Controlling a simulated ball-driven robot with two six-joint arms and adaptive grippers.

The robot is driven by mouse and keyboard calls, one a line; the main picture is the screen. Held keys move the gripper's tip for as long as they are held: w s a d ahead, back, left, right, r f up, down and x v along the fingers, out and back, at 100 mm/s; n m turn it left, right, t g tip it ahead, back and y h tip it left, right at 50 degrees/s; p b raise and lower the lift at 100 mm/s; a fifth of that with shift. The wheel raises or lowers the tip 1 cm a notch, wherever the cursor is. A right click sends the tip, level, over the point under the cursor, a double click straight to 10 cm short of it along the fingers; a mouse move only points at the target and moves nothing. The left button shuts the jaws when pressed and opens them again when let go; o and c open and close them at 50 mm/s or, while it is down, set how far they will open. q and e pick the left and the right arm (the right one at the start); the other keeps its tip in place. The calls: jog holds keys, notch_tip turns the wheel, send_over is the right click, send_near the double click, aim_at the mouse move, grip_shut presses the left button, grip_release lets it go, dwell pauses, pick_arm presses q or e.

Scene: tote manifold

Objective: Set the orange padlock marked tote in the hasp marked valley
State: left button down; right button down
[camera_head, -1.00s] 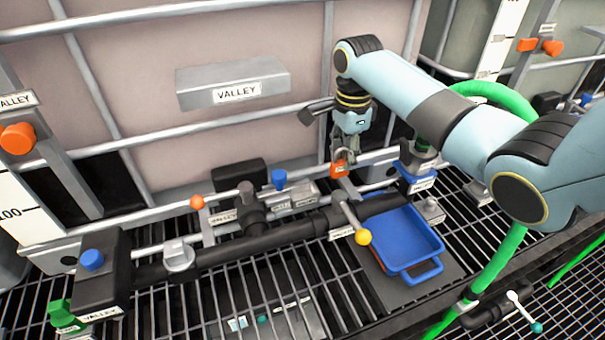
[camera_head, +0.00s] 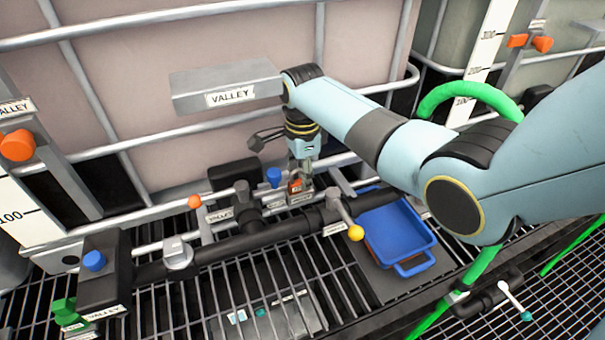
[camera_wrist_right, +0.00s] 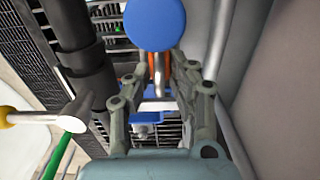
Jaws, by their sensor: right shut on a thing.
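My right gripper (camera_head: 299,174) points down and is shut on the orange padlock (camera_head: 295,187). It holds the padlock beside the blue knob (camera_head: 273,177), over or at a small grey labelled bracket (camera_head: 275,203) on the manifold. The bracket's small labels are too blurred to read surely, so I cannot tell which marks the valley hasp or whether the shackle touches it. In the right wrist view, the orange padlock (camera_wrist_right: 157,72) shows only as a strip between the fingers, partly hidden behind the round blue knob (camera_wrist_right: 155,22). My left gripper is not in view.
A black pipe (camera_head: 245,243) with a yellow-tipped lever (camera_head: 346,215) runs in front of the bracket. A blue tray (camera_head: 411,238) lies to the right. A grey VALLEY box (camera_head: 207,91) juts from the tank behind. An orange-tipped lever (camera_head: 196,203) stands to the left.

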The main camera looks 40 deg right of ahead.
jog(key=shift+f, duration=0.1)
jog(key=c, duration=1.1)
grip_release()
jog(key=shift+c, duration=0.2)
notch_tip(320, 180, up, 8)
jog(key=shift+f, duration=0.1)
